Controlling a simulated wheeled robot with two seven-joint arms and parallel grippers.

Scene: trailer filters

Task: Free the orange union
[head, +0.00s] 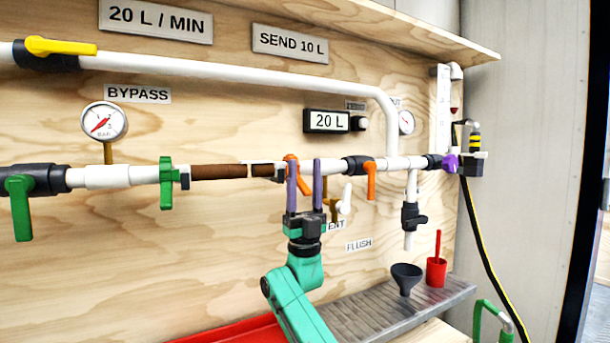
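The orange union (304,186) is on the white pipe line at the right end of the brown filter (217,172). Its lugs look tilted, and part of it is hidden behind a purple finger. My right gripper (305,166) reaches up from below with its two purple fingers upright at the union. The fingers are apart, with some orange showing between them. I cannot tell whether either finger touches the union. A green union (166,183) is at the filter's left end. My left gripper is not in view.
An orange-handled valve (370,178) sits just right of my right gripper, and a small white-handled brass tap (342,203) is close beside it. A grey drip tray (375,318) below holds a dark funnel (406,278) and red cup (436,272). A pressure gauge (104,122) is at left.

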